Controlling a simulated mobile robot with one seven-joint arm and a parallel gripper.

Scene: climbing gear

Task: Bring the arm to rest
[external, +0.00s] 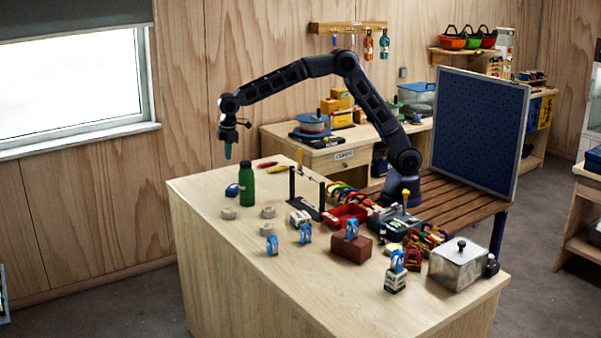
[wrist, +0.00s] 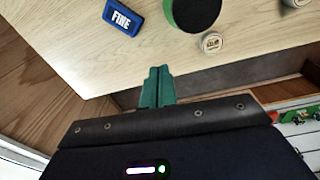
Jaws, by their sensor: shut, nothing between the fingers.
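My gripper (external: 228,150) hangs at the end of my outstretched arm, above the far left part of the wooden table (external: 230,270). Its green fingers point down and are closed together with nothing between them. In the wrist view the gripper (wrist: 157,75) shows its two fingers side by side, touching. A green bottle (external: 247,183) stands upright on the table, below and slightly right of the gripper in the external view. The bottle also shows at the top of the wrist view (wrist: 192,12). A blue block marked FINE (wrist: 125,16) lies beside it.
Several pale tape rolls (external: 268,212) and small blue-and-white packets (external: 272,246) lie on the table. The table's front left is clear.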

